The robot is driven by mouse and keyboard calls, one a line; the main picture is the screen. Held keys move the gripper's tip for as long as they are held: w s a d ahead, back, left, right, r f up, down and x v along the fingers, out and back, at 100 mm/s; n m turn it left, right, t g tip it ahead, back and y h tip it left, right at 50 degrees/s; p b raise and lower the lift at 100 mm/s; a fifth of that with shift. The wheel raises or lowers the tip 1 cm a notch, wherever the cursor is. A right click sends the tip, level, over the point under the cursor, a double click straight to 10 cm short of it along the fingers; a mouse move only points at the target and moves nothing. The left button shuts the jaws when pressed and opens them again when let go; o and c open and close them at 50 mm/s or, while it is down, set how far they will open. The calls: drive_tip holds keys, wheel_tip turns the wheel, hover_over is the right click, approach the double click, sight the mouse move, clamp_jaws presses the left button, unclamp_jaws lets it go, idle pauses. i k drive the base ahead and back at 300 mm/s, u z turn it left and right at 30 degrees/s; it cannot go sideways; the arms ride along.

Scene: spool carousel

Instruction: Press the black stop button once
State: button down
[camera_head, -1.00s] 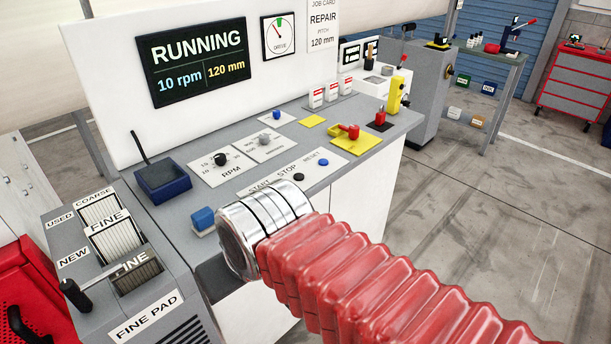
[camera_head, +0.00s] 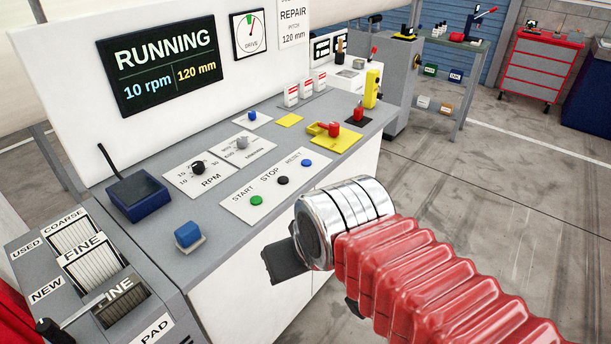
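The black stop button (camera_head: 283,180) sits under the word STOP on a white plate (camera_head: 240,207) on the grey console. A green start button (camera_head: 257,200) is to its left and a blue reset button (camera_head: 306,162) to its right. My gripper (camera_head: 286,261) shows as a dark part below and left of the silver wrist of my red-sleeved arm. It is in front of the console's front edge, apart from the buttons in the picture. Most of it is hidden by the wrist, and its opening does not show.
The screen (camera_head: 163,60) reads RUNNING, 10 rpm, 120 mm. The RPM knob (camera_head: 198,167), a blue block (camera_head: 188,234) and a dark blue tray (camera_head: 139,194) are on the console. A red knob (camera_head: 333,129) on a yellow plate is farther right. Space above the button plate is clear.

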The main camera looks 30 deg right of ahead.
sight(281, 179)
drive_tip(key=z, duration=1.45)
drive_tip(key=k, duration=0.9)
drive_tip(key=u, duration=0.75)
drive_tip(key=i, duration=1)
drive_tip(key=u, duration=0.05)
